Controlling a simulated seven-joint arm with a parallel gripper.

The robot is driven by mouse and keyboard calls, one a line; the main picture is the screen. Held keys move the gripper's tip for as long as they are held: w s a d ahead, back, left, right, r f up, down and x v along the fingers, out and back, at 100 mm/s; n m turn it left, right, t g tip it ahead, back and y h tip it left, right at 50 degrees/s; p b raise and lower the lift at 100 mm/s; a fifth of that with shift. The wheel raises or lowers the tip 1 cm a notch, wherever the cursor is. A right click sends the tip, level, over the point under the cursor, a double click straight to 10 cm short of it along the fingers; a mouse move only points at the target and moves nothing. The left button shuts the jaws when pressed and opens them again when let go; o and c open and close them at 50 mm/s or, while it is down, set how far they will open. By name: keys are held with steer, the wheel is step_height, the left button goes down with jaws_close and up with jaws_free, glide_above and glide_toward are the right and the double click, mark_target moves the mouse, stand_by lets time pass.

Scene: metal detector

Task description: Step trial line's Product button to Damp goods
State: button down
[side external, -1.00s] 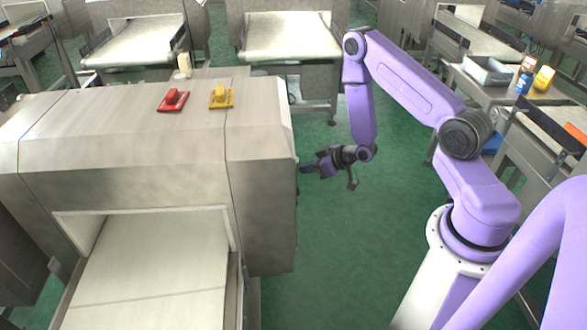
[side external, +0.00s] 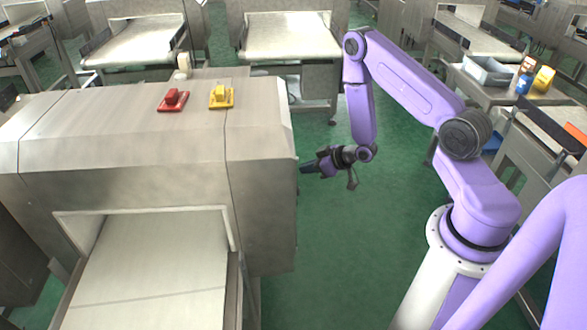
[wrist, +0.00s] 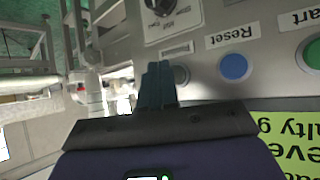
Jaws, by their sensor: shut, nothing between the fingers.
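My gripper (side external: 306,168) is at the right end face of the large steel machine (side external: 130,150) in the side view, its fingers pointing left at that face. In the wrist view my gripper's dark teal fingers (wrist: 157,84) are shut together and empty. They overlap the left edge of a grey round button (wrist: 181,75) on the control panel (wrist: 205,25). The small label (wrist: 177,48) above that button is too small to read. I cannot tell whether the fingertips touch the button. The panel face is hidden in the side view.
A blue button (wrist: 233,66) labelled Reset and a green button (wrist: 313,53) sit to the right of the grey one. A rotary knob (wrist: 162,6) is above. A yellow-green sign (wrist: 290,135) is at lower right. Red (side external: 173,99) and yellow (side external: 221,96) units sit on the machine top.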

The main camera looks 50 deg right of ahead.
steer(key=shift+w+a, duration=0.1)
steer(key=shift+w+a, duration=0.15)
steer(key=shift+w, duration=0.05)
steer(key=shift+w+a, duration=0.3)
stand_by(0.9)
steer(key=shift+s+d, duration=0.1)
stand_by(0.3)
steer(key=shift+s+d, duration=0.45)
steer(key=shift+s, duration=0.05)
steer(key=shift+s+d, duration=1.8)
